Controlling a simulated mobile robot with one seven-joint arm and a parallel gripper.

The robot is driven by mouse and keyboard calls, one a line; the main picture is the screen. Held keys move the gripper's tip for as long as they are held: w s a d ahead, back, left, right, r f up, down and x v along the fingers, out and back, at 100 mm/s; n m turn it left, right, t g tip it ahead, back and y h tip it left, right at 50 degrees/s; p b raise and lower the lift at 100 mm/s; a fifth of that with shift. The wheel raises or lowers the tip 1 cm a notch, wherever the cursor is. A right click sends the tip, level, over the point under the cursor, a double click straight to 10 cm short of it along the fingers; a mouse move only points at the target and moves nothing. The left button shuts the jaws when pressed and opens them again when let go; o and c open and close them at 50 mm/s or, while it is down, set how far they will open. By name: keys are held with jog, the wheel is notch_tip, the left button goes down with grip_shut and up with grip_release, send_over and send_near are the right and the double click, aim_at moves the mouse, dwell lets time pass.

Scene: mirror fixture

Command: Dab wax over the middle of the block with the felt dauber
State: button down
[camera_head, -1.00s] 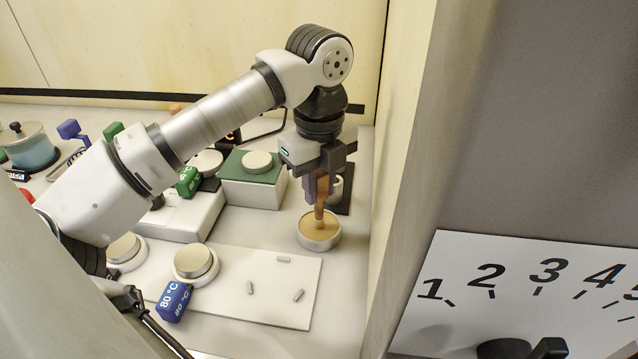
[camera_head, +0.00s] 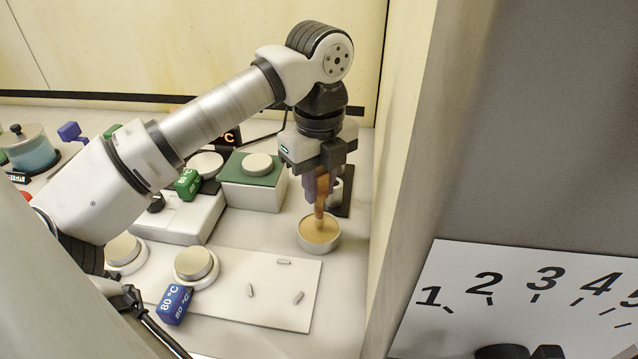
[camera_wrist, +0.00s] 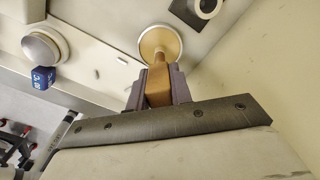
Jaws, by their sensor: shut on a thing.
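My gripper (camera_head: 318,180) is shut on the felt dauber (camera_head: 319,205), a brown-orange stick pointing down. The dauber also shows between the jaws in the wrist view (camera_wrist: 158,85). Its lower end is at or in a round metal tin of tan wax (camera_head: 319,232); I cannot tell how deep it reaches. The tin also shows in the wrist view (camera_wrist: 160,42). A block with a green top (camera_head: 240,168) stands left of the gripper with a round metal disc (camera_head: 257,162) on it; I cannot tell whether this is the task's block.
A white plate (camera_head: 262,310) with several small grey pegs lies in front. Two metal discs (camera_head: 194,263) and a blue 80 °C tag (camera_head: 173,304) are at its left. A wall (camera_head: 405,170) stands close on the right. A pot (camera_head: 28,150) is far left.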

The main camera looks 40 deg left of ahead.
jog(key=shift+r+p, duration=1.45)
jog(key=shift+r, duration=1.6)
jog(key=shift+w, duration=0.1)
